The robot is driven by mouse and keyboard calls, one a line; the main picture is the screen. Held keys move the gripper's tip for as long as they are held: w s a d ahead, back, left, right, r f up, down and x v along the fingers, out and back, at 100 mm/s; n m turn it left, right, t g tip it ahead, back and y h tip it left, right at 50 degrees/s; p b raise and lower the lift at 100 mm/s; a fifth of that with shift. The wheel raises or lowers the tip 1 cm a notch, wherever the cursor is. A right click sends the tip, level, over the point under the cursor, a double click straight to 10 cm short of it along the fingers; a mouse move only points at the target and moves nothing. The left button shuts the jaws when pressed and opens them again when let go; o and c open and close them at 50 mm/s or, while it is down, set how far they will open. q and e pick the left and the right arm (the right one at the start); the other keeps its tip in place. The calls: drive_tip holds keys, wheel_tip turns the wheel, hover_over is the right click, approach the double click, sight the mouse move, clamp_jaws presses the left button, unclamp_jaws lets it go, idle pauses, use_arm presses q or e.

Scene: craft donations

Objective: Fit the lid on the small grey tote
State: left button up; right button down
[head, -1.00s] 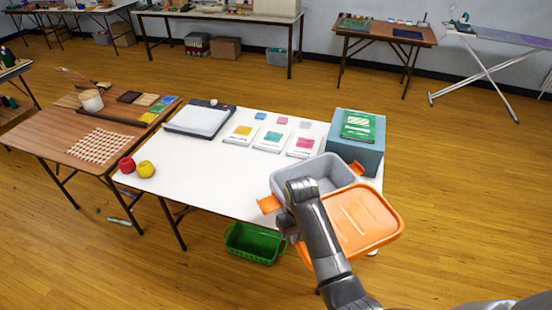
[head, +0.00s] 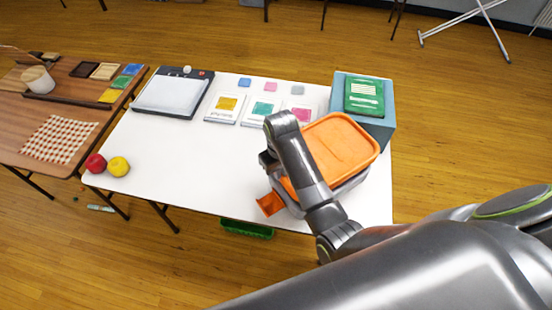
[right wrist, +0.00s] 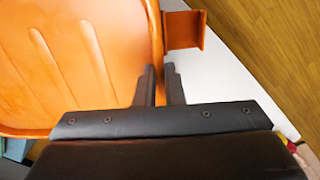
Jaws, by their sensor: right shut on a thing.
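The orange lid (head: 343,146) covers the top of the small grey tote (head: 352,184), which stands at the front right of the white table. Only a strip of the tote's wall shows below the lid; I cannot tell whether the lid is seated. An orange latch (head: 270,204) sticks out at the tote's front left and also shows in the right wrist view (right wrist: 184,30). My right gripper (head: 268,160) is shut on the lid's left edge. In the right wrist view its fingertips (right wrist: 160,80) sit at the rim of the lid (right wrist: 75,60). My left gripper is out of view.
A blue box (head: 376,125) with a green packet (head: 364,97) on top stands just behind the tote. Labelled packets (head: 263,110) lie along the table's back. A red ball (head: 95,164) and a yellow one (head: 118,166) sit at the left. The table's middle is clear.

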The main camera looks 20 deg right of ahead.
sight(281, 182)
drive_tip(key=shift+s+f, duration=0.7)
drive_tip(key=shift+f, duration=0.2)
drive_tip(key=shift+w+f, duration=0.2)
drive_tip(key=shift+f, duration=0.3)
drive_tip(key=shift+w+f, duration=0.15)
drive_tip(key=shift+f, duration=0.3)
drive_tip(key=shift+w+f+b, duration=0.1)
drive_tip(key=shift+f+b, duration=0.25)
drive_tip(key=shift+f, duration=0.25)
drive_tip(key=shift+p, duration=0.4)
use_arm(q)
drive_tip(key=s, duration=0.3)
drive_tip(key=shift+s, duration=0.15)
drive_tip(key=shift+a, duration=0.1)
use_arm(e)
drive_tip(key=shift+f, duration=0.95)
idle(0.8)
